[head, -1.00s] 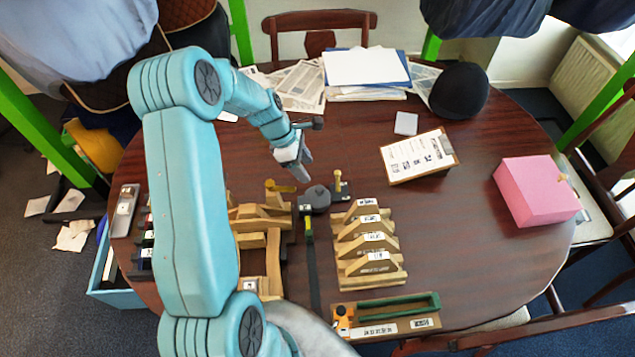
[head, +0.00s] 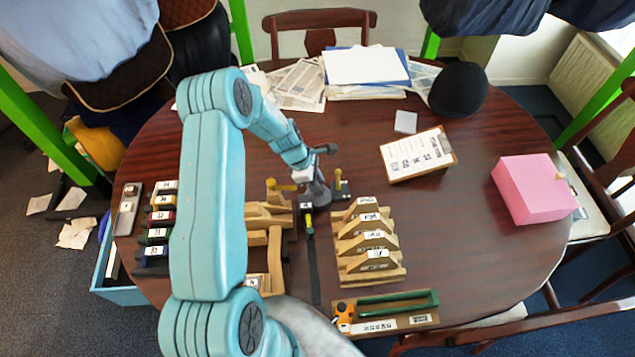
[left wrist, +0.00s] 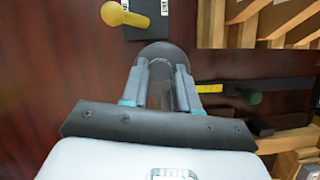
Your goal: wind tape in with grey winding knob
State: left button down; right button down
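The round grey tape case (head: 307,204) stands on the table between the wooden pieces; my left gripper partly covers it. In the left wrist view its grey round top (left wrist: 160,50) shows just beyond the fingertips. My left gripper (head: 319,190) points down at the case from above. In the left wrist view its fingers (left wrist: 164,72) are apart, one on each side of a grey part, apparently the winding knob (left wrist: 164,88). Finger contact with it is unclear. A dark strap of tape (head: 314,265) runs from the case toward the front, with a yellow piece (left wrist: 210,88) beside the case.
A dark block with a yellow peg (head: 338,180) stands close right of the case. Notched wooden racks (head: 370,245) are to the right, wooden frames (head: 262,240) to the left. A green-barred tray (head: 395,310) lies in front.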

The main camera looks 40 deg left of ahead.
pick_arm(q)
jog(key=m+b, duration=0.1)
jog(key=m, duration=0.1)
jog(key=m+g+b, duration=0.1)
jog(key=b, duration=0.1)
jog(key=shift+w+a+f+m+h, duration=0.1)
jog(key=shift+w+f+m+h, duration=0.1)
jog(key=shift+m+h, duration=0.2)
jog(key=m+g+b, duration=0.1)
jog(key=m+b, duration=0.1)
jog(key=shift+w+r+m, duration=0.1)
jog(key=shift+r+m, duration=0.05)
jog(key=shift+m, duration=0.15)
jog(key=shift+r+m+g+b, duration=0.1)
jog(key=shift+m+g+b, duration=0.35)
jog(key=shift+m, duration=0.25)
jog(key=c, duration=0.9)
grip_release()
jog(key=shift+o, duration=0.2)
jog(key=shift+a+r, duration=0.1)
